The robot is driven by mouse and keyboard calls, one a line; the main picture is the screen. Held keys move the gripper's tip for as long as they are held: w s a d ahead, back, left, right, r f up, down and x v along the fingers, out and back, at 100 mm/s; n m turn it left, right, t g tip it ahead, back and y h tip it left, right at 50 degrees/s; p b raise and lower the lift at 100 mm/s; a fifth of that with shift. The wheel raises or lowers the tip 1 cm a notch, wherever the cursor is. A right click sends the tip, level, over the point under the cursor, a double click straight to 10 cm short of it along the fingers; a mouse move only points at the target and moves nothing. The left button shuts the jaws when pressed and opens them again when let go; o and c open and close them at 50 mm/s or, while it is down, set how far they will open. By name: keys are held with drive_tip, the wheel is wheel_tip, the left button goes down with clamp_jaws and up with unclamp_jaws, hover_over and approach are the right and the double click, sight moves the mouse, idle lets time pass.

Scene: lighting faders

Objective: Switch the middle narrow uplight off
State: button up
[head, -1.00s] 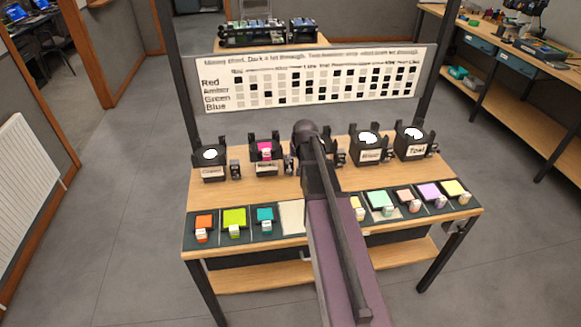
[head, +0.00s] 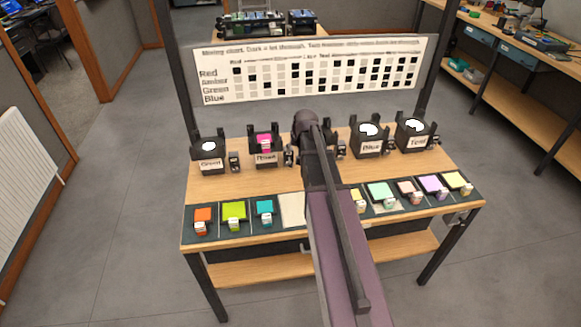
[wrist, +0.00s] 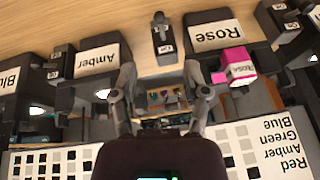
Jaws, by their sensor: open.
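The middle uplight, labelled Amber (wrist: 97,60), is a black box with a pale glow at its opening in the wrist view. In the head view my arm hides it. A small black switch block (wrist: 54,64) stands between Amber and Blue, its marking hard to read. Another switch block (wrist: 162,38) stands between Amber and Rose, with a small white tag. My gripper (wrist: 160,72) is open and empty, its fingers spread on either side of that block's line, apart from it as far as I can see. In the head view my arm hides the fingers.
Rose (head: 265,150) carries a pink gel block. Green (head: 210,154), Blue (head: 369,138) and Teal (head: 415,133) show white tops. Coloured gel blocks line the front mat (head: 291,210). A chart board (head: 310,68) stands behind. Bare wood (head: 235,185) lies between the rows.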

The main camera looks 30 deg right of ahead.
sight(291, 165)
drive_tip(key=shift+b+x, duration=5.35)
drive_tip(key=shift+x, duration=0.75)
clamp_jaws()
